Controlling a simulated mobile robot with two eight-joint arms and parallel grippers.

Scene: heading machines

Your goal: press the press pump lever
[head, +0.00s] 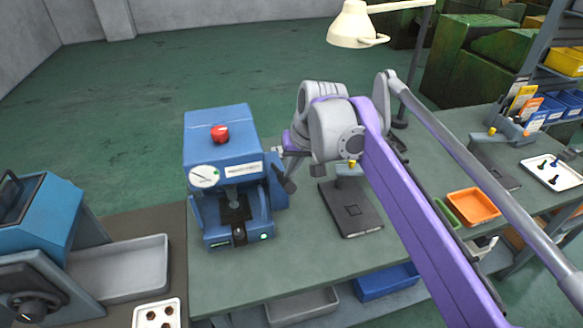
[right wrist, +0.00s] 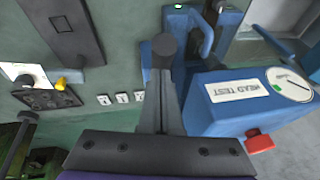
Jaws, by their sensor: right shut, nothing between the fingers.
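The blue press pump (head: 229,170) stands on the bench left of centre in the head view, with a white gauge and a red knob. Its dark lever (head: 285,179) sticks out at its right side. In the right wrist view the lever's dark round end (right wrist: 164,46) shows ahead of the fingers, and the blue press (right wrist: 225,102) is to the right. My right gripper (head: 281,152) is shut and empty, close beside the upper part of the lever. I cannot tell whether they touch. My left gripper is not in view.
A dark flat plate (head: 349,208) lies on the bench right of the press. A grey tray (head: 120,268) is to the left, beside another blue machine (head: 36,225).

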